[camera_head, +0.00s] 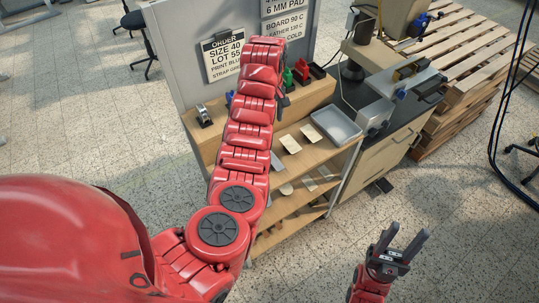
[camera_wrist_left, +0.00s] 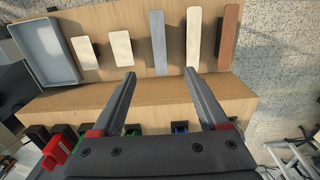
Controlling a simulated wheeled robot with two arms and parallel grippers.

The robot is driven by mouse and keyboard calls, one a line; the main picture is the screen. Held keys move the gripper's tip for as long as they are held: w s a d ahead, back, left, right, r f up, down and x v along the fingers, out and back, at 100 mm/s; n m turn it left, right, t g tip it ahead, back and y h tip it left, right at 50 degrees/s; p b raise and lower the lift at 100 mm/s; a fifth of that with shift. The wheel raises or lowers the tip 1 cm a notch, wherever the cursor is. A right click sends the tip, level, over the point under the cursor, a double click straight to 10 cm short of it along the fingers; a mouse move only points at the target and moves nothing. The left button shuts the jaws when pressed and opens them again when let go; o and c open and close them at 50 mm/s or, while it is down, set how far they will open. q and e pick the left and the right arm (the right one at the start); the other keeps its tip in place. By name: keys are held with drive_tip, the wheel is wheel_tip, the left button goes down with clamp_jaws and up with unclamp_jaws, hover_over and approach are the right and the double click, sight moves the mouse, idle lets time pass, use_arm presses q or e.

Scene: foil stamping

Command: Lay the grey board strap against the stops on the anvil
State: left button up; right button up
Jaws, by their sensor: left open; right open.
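The grey board strap (camera_wrist_left: 159,42) lies flat on the wooden bench in the left wrist view, between a short cream piece and a long cream strap. In the head view only part of the grey strap (camera_head: 276,162) shows beside my left arm. My left gripper (camera_wrist_left: 160,75) is open and empty, its two fingertips apart just short of the strap's near end, one to each side. My right gripper (camera_head: 408,231) is open and empty, away from the bench. A stamping machine (camera_head: 412,78) stands on the dark counter; I cannot clearly make out its anvil or stops.
A grey tray (camera_head: 331,125) and two short cream pieces (camera_wrist_left: 86,52) lie beside the strap. A long cream strap (camera_wrist_left: 194,38) and a brown strap (camera_wrist_left: 229,38) lie on its other side. A raised wooden ledge (camera_wrist_left: 150,101) runs along the bench. A sign panel (camera_head: 185,50) stands behind.

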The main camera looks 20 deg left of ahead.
use_arm(q)
wheel_tip(320, 180, down, 6)
drive_tip(key=b, duration=0.7)
hover_over(271, 156)
drive_tip(key=f, duration=0.6)
drive_tip(key=shift+a, duration=0.25)
drive_tip(key=f+p, duration=0.1)
drive_tip(key=f, duration=0.1)
drive_tip(key=f+p, duration=0.1)
drive_tip(key=p, duration=0.1)
drive_tip(key=shift+s+d+f, duration=0.1)
drive_tip(key=shift+d+f, duration=0.1)
drive_tip(key=shift+f, duration=0.2)
drive_tip(key=shift+f+p, duration=0.4)
drive_tip(key=shift+f, duration=0.3)
clamp_jaws()
